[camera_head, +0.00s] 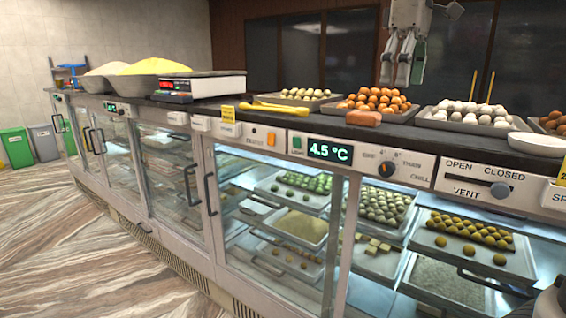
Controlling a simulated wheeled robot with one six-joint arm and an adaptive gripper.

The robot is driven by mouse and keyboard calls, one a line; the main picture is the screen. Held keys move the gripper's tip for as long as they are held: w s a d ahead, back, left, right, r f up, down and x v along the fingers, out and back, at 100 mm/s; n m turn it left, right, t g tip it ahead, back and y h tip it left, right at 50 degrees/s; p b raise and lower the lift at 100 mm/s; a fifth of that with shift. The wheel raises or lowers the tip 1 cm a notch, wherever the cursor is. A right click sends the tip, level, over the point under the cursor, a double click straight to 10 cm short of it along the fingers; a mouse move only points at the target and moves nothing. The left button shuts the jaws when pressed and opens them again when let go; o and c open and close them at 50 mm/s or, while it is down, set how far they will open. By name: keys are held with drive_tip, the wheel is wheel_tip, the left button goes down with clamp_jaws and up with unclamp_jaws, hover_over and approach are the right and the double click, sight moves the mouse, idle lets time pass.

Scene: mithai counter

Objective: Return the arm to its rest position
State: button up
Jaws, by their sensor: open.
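My gripper (402,72) hangs at the top right of the head view, fingers pointing down. Its fingers are apart and I see nothing held between them. It appears above the counter top (232,104), over the trays of sweets, and touches nothing that I can see. Most of my arm is out of the frame.
Trays of white (304,94), brown (377,101) and pale sweets (470,113) line the counter. A glass-fronted case (272,205) runs below. The floor (60,230) at left is clear.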

drive_tip(key=s+d+f+m+t, duration=0.2)
drive_tip(key=s+d+f+m, duration=0.2)
drive_tip(key=f, duration=0.7)
drive_tip(key=s+d+f+m+t, duration=0.2)
drive_tip(key=s+d+f+m, duration=0.3)
drive_tip(key=s+d+f, duration=0.3)
drive_tip(key=s+f, duration=0.3)
drive_tip(key=s, duration=0.2)
drive_tip(key=shift+s+d+m, duration=0.2)
drive_tip(key=shift+d+m, duration=0.1)
drive_tip(key=shift+d, duration=0.05)
